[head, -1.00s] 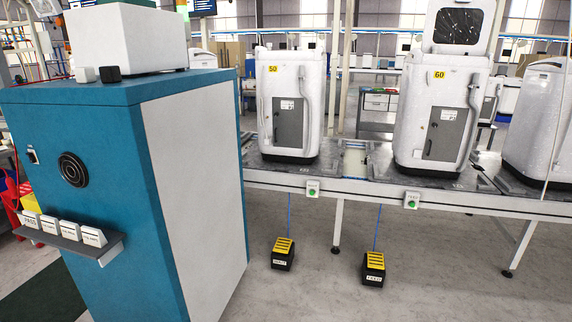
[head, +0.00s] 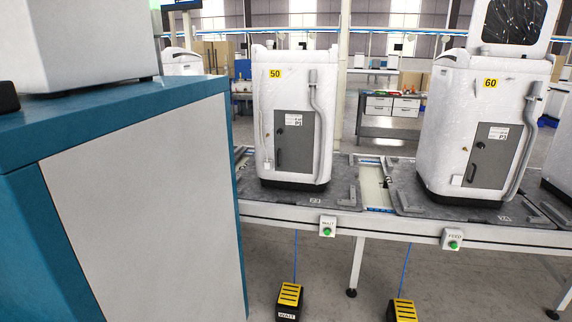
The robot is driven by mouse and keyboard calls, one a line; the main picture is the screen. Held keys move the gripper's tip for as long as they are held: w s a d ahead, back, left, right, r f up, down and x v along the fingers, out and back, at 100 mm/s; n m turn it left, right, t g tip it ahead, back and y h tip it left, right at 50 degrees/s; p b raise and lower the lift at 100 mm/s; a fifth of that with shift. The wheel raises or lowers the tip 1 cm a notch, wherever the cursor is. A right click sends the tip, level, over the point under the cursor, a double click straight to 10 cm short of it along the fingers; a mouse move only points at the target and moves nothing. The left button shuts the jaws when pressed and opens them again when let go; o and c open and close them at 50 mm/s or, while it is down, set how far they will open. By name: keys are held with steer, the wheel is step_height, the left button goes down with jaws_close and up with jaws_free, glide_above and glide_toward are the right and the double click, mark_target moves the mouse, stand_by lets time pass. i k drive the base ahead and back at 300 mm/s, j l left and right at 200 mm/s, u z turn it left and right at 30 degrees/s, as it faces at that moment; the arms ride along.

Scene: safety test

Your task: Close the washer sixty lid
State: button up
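The washer labelled 60 (head: 462,130) stands on a conveyor line at the right of the head view. It is white, with a grey front panel and a pipe down its side. Its lid (head: 512,22) stands raised above the back of the washer, its dark glass facing me; the lid's top is cut off by the frame. A similar washer labelled 50 (head: 290,100) stands to its left, with no raised lid showing. My gripper is not in view.
A blue and white cabinet (head: 145,190) fills the left foreground, a white box (head: 85,45) on it. Yellow-topped pedals (head: 289,300) stand on the floor. Bare floor shows between cabinet and conveyor.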

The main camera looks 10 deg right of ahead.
mark_target(512, 29)
steer(key=i+z, duration=0.25)
steer(key=i, duration=0.15)
steer(key=i+j+z, duration=0.55)
steer(key=i+z, duration=0.25)
steer(key=i+j+z, duration=0.6)
steer(key=j, duration=0.15)
steer(key=i+j+z, duration=0.15)
steer(key=k+j, duration=0.05)
steer(key=j, duration=0.05)
